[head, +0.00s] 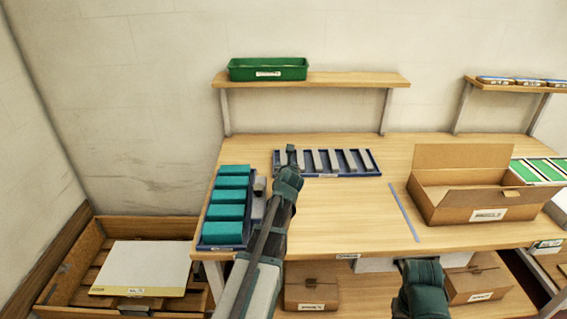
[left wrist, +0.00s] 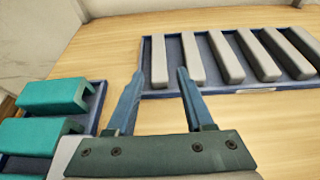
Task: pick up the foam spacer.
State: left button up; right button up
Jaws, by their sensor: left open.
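Several grey bars, which look like the foam spacers, lie side by side in a shallow blue tray (head: 327,174) at the back of the table. The leftmost grey bar (left wrist: 159,62) shows between the fingertips of my left gripper (left wrist: 161,73) in the left wrist view. That gripper is open, one finger on each side of the bar's near end; I cannot tell whether they touch it. In the head view my left gripper (head: 290,160) is at the tray's left end, partly hiding it. Part of my right arm (head: 420,285) shows low at the table's front; its fingers are not visible.
A blue tray with teal blocks (head: 230,197) stands on the left of the table, partly behind my left arm. An open cardboard box (head: 465,200) is on the right. A shelf with a green bin (head: 268,69) hangs behind. The table's middle is clear, with a blue strip (head: 404,211).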

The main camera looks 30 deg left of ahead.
aim_at(283, 158)
pick_arm(q)
jog(key=b+x, duration=0.2)
jog(key=x, duration=0.5)
jog(key=shift+w+a+f+b, duration=0.2)
jog(key=shift+f+b, duration=0.1)
jog(key=shift+b, duration=0.1)
jog(key=shift+b+x, duration=1.1)
jog(key=shift+x, duration=1.75)
jog(key=shift+s+a, duration=0.15)
jog(key=shift+s, duration=0.05)
grip_shut()
